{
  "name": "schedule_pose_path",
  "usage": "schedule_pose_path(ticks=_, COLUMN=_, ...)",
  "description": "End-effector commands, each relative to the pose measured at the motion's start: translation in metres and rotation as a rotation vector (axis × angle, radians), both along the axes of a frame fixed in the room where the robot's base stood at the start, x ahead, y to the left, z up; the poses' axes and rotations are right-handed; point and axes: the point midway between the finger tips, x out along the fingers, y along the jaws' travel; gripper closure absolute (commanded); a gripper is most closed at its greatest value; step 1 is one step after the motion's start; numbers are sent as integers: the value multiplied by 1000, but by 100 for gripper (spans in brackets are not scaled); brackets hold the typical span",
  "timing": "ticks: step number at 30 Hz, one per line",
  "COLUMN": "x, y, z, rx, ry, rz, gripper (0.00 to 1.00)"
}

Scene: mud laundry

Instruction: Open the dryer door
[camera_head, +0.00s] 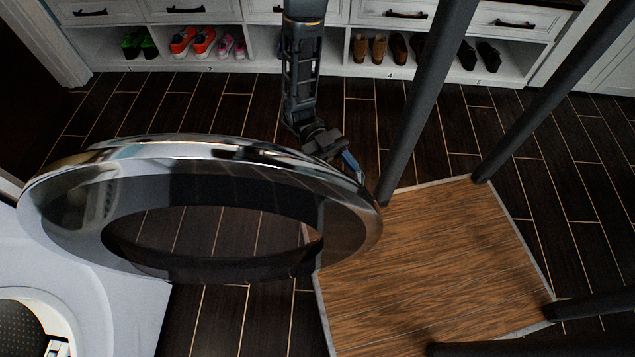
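The dryer door (90,205) is a round chrome ring with a dark see-through middle. It stands swung out from the white dryer (125,300) at the lower left, and the floor shows through its glass. Part of the dryer's round opening (60,322) shows uncovered at the bottom left corner. My gripper (350,165) is at the far right edge of the door, on its far side. The door's rim partly hides the fingers. I cannot tell whether they touch the door or whether they are open or shut.
A white shoe bench (340,70) with drawers and several pairs of shoes runs along the back. A wooden board (430,265) with dark posts (425,105) around it stands to the right. Dark plank floor (200,105) is clear between the door and the bench.

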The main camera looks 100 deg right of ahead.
Motion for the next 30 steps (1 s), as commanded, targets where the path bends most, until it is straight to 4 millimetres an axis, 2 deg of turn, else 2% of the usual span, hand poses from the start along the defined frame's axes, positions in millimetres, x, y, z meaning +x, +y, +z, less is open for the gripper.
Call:
schedule_pose_path(ticks=3, x=5, y=-17, z=-2, rx=-2, ry=0, rz=1, gripper=54)
schedule_pose_path(ticks=9, x=10, y=-31, z=0, rx=0, ry=0, rz=2, gripper=54)
schedule_pose_path(ticks=30, x=10, y=-31, z=0, rx=0, ry=0, rz=1, gripper=54)
